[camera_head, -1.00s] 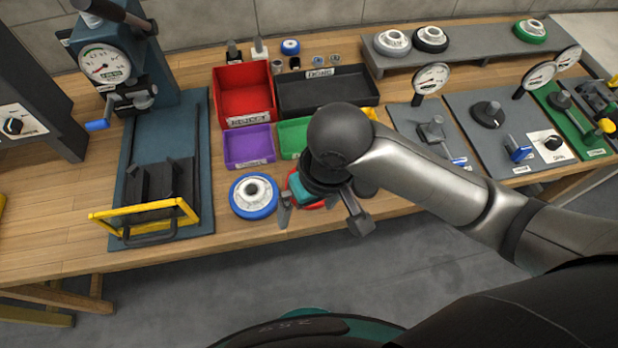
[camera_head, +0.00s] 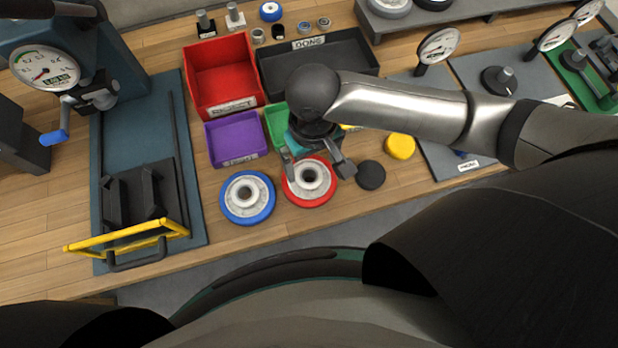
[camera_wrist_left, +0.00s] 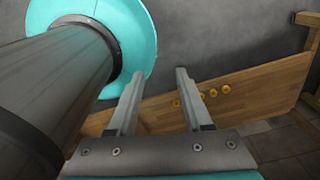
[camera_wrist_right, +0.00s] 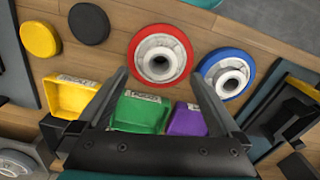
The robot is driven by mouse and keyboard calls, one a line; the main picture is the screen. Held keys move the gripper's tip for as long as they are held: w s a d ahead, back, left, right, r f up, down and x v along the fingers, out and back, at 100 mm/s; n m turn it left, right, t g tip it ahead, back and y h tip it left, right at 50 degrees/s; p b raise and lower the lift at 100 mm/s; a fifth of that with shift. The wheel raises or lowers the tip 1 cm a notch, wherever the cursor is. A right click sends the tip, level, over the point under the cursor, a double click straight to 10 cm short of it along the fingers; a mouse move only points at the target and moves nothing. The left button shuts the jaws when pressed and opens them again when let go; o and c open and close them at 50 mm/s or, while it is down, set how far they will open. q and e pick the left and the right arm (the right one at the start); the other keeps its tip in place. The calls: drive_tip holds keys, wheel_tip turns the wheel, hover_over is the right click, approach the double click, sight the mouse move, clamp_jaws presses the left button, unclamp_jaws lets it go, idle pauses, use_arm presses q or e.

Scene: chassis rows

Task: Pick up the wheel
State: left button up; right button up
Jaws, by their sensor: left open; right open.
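A wheel with a red rim and pale grey hub (camera_head: 309,181) lies flat near the bench's front edge. A blue-rimmed wheel (camera_head: 246,197) lies just left of it. My right gripper (camera_head: 318,160) is open and empty, over the far side of the red wheel. In the right wrist view, the red wheel (camera_wrist_right: 160,57) and blue wheel (camera_wrist_right: 228,73) lie beyond the open fingers (camera_wrist_right: 158,75), with the red one nearly in line with the gap. My left gripper (camera_wrist_left: 156,98) is open and empty, away from the wheels; it is outside the head view.
Behind the wheels are red (camera_head: 222,75), purple (camera_head: 236,138), green (camera_head: 278,125) and dark (camera_head: 318,72) bins. A black disc (camera_head: 370,175) and yellow disc (camera_head: 400,146) lie to the right. A yellow-handled fixture (camera_head: 130,238) stands left. More wheels sit on a grey shelf (camera_head: 455,16).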

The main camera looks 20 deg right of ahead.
sight(309, 173)
drive_tip(key=f, duration=0.2)
drive_tip(key=f+b, duration=0.1)
drive_tip(key=f, duration=0.3)
drive_tip(key=shift+w+a+f+b, duration=0.15)
drive_tip(key=shift+w+f+b, duration=0.15)
drive_tip(key=shift+w+b, duration=0.1)
drive_tip(key=shift+f, duration=0.2)
use_arm(q)
drive_tip(key=shift+w+d+f, duration=0.1)
drive_tip(key=shift+w+f, duration=0.8)
drive_tip(key=shift+f, duration=0.1)
use_arm(e)
drive_tip(key=shift+c, duration=0.2)
drive_tip(key=c, duration=0.5)
use_arm(q)
drive_tip(key=shift+s, duration=0.2)
use_arm(e)
clamp_jaws()
